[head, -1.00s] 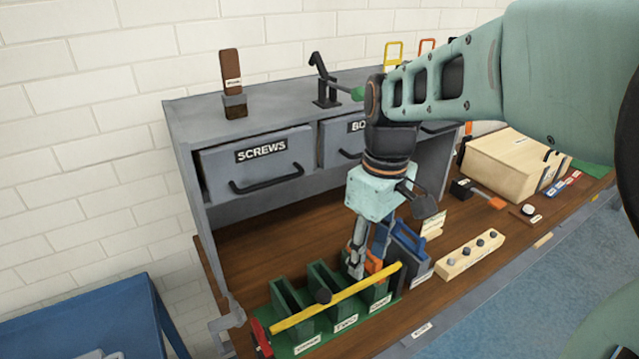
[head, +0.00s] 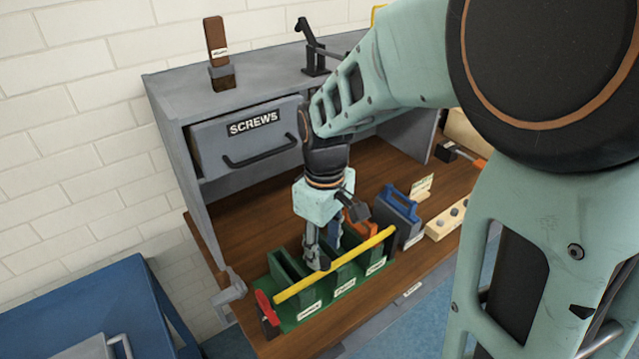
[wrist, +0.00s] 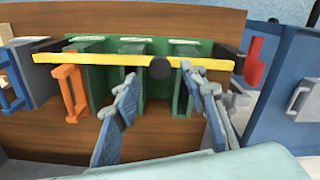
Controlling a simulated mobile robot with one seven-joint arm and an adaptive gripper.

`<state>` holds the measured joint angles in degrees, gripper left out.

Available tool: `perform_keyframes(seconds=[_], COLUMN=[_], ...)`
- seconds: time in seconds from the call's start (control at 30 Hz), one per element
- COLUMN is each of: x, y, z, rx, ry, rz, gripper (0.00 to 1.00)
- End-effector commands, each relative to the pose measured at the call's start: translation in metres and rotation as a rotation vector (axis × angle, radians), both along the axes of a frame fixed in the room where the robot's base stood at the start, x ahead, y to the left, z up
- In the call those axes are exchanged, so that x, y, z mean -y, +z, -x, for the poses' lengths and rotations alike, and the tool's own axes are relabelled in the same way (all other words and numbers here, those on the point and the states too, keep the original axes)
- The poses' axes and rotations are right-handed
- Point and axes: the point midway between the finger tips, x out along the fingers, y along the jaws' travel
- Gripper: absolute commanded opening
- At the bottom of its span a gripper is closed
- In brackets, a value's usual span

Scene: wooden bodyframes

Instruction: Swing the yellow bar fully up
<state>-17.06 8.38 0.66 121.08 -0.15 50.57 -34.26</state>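The yellow bar (head: 365,246) lies low and roughly level across the front of a green rack (head: 300,318). A red piece (head: 265,307) stands at its left end in the head view. In the wrist view the yellow bar (wrist: 95,58) crosses the upper part, with a black knob (wrist: 160,68) near its middle and the red piece (wrist: 253,62) at right. My gripper (head: 322,258) is over the rack, behind the bar's middle. In the wrist view my gripper (wrist: 165,110) is open, its blue-padded fingers apart, with the knob beyond the gap between them. Contact with the bar cannot be told.
A blue-handled case (head: 397,215) and an orange handle (wrist: 70,92) stand beside the rack. A drawer marked SCREWS (head: 250,140) overhangs behind. A pale block with knobs (head: 448,222) is to the right. A blue cabinet (head: 85,310) stands at left.

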Motion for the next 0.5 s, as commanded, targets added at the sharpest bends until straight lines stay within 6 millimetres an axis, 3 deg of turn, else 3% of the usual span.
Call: perform_keyframes(seconds=[0.2, 0.5], x=[0.000, 0.000], y=[-0.025, -0.030], z=[0.000, 0.000], rx=[-0.001, 0.001], ry=[0.000, 0.000], rz=[0.000, -0.001], gripper=[0.39, 0.39])
